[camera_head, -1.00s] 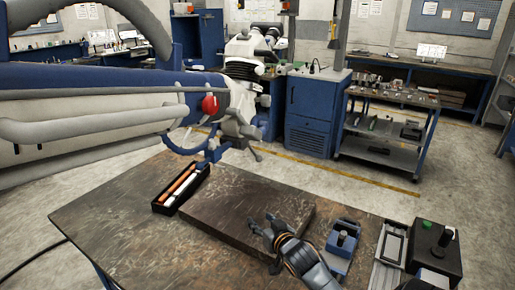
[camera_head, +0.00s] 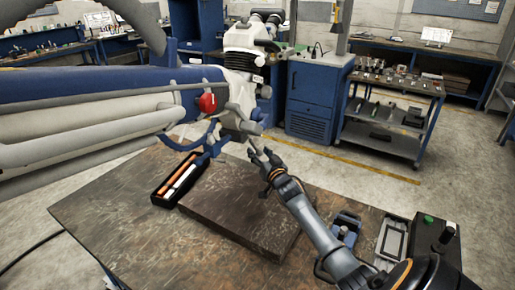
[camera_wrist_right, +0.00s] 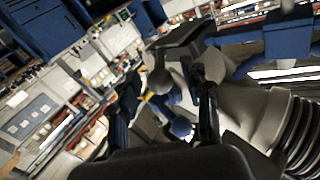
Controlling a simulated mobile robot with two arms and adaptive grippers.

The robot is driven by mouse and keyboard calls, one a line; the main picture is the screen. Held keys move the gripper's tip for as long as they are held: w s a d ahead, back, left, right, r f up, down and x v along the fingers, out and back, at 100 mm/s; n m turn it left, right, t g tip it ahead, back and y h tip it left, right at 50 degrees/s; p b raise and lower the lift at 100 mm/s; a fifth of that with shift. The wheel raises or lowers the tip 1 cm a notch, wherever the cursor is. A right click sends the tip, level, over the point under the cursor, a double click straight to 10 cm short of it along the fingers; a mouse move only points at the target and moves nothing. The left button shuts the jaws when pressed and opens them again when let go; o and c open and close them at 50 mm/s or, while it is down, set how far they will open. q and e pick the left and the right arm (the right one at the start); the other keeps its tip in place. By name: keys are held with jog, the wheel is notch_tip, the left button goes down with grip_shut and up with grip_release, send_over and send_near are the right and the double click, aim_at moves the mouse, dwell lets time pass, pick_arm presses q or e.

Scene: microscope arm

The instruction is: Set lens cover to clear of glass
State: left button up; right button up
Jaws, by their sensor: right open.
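The white and grey microscope head (camera_head: 240,118) hangs from a thick blue and white arm (camera_head: 90,95) above the table. A lens cover cannot be told apart for sure at this size. My right gripper (camera_head: 261,152) is at the lower right side of the head, close to its small grey levers; contact cannot be told. In the right wrist view my open gripper (camera_wrist_right: 166,95) has dark fingers either side of a grey rounded knob (camera_wrist_right: 160,80) and a blue knob (camera_wrist_right: 181,127). A dark flat part (camera_wrist_right: 187,38) lies beyond them. My left gripper is not in view.
A worn table (camera_head: 120,220) carries a dark slab (camera_head: 235,208), a black tray (camera_head: 160,199) of pens or tools, a blue fixture (camera_head: 343,228) and a control box (camera_head: 436,238). A red knob (camera_head: 208,103) sticks out from the microscope arm. A cart (camera_head: 385,115) stands behind.

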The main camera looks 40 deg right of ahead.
jog(key=shift+x, duration=1.2)
jog(key=shift+s, duration=0.1)
grip_shut()
